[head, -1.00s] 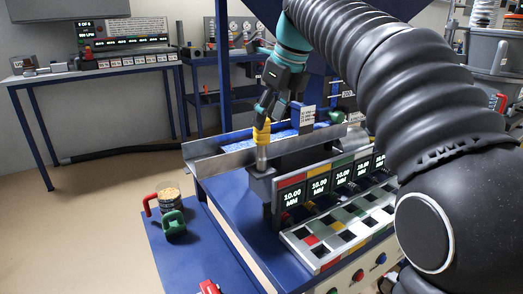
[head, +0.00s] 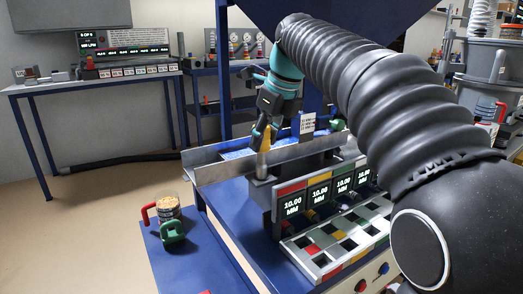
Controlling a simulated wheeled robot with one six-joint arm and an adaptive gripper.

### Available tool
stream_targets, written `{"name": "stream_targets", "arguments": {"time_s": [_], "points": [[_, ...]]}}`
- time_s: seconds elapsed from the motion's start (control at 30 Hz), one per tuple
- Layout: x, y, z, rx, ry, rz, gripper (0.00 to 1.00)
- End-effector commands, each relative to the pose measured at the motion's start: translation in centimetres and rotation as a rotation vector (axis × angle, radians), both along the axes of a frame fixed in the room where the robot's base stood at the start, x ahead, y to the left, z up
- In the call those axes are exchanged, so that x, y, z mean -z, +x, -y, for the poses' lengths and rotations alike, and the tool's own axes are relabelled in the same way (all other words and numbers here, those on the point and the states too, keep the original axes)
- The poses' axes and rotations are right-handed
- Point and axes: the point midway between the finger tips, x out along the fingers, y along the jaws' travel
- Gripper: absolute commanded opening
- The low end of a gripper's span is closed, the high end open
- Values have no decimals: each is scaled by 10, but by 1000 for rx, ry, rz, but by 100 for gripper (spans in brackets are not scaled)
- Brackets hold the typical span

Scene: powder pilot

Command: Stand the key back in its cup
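The key (head: 265,143), with a yellow grip and a pale metal shaft, stands upright at the left end of the machine. The lower end of its shaft meets a grey cup-like block (head: 261,193); how deep it sits in it is hidden. My gripper (head: 266,140), black with a teal wrist, points down at the key. Its fingers lie on either side of the yellow grip and partly cover it. Whether they press on the grip is too small to tell.
A metal trough (head: 222,168) with blue material runs behind the key. Displays (head: 319,198) and a chequered panel (head: 330,245) are to the right. Floor is clear at left.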

Motion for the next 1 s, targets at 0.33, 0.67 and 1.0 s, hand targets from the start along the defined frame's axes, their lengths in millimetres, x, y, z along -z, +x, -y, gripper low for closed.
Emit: {"name": "stream_targets", "arguments": {"time_s": [0.33, 0.67, 1.0], "points": [[-7, 0, 0, 0, 0, 1, 0], [-20, 0, 0, 0, 0, 1, 0], [-31, 0, 0, 0, 0, 1, 0]]}}
